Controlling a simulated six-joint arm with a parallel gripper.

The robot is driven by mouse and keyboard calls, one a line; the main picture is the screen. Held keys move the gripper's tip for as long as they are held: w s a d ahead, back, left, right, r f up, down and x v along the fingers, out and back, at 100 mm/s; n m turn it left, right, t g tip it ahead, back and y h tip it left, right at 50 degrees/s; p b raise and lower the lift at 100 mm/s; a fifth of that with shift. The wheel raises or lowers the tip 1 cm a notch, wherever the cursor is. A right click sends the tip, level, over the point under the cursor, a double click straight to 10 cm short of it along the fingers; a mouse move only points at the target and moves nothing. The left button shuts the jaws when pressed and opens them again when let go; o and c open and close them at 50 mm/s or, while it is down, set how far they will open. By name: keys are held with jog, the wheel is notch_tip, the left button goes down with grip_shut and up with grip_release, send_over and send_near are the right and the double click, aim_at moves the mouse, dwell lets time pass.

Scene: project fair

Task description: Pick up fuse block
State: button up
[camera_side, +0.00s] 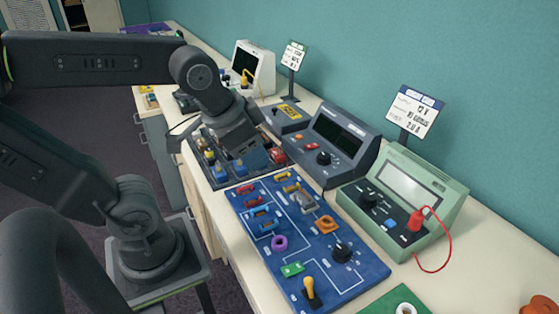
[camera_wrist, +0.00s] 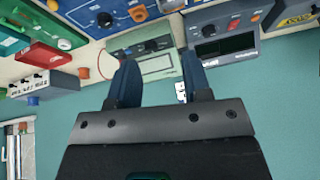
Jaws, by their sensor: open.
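My gripper (camera_wrist: 160,80) is open in the wrist view, with its two dark blue fingers apart and nothing between them. In the side view its dark wrist hangs over the sectioned parts tray (camera_side: 221,185), hiding part of it. I cannot tell which part is the fuse block. The blue circuit board (camera_side: 262,264) lies in front of the tray, carrying red, blue, yellow, orange and purple components. The wrist view shows the board (camera_wrist: 85,12) at the upper left.
A dark grey instrument (camera_side: 335,150) and a green meter (camera_side: 410,190) with a red lead stand along the wall side. Sign stands (camera_side: 412,112) rise behind them. A white-cased monitor (camera_side: 254,65) stands farther back. A bare strip of bench (camera_side: 450,285) lies at the front right.

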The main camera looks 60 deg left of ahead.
jog(key=w+a+f+m+g+y, duration=0.2)
jog(key=w+a+m+g, duration=0.1)
jog(key=w+a+m, duration=0.6)
jog(key=m+g+y, duration=0.2)
jog(key=m, duration=0.7)
send_near(277, 152)
jog(key=x, duration=0.4)
jog(key=shift+s+d+f, duration=0.1)
jog(key=shift+d+f, duration=0.1)
jog(key=shift+d, duration=0.1)
jog(key=shift+a+x, duration=0.15)
jog(key=shift+x, duration=1.2)
jog(key=shift+a+x, duration=0.2)
jog(key=shift+x, duration=1.1)
jog(key=shift+r, duration=0.2)
jog(key=c, duration=0.7)
jog(key=shift+r, duration=0.1)
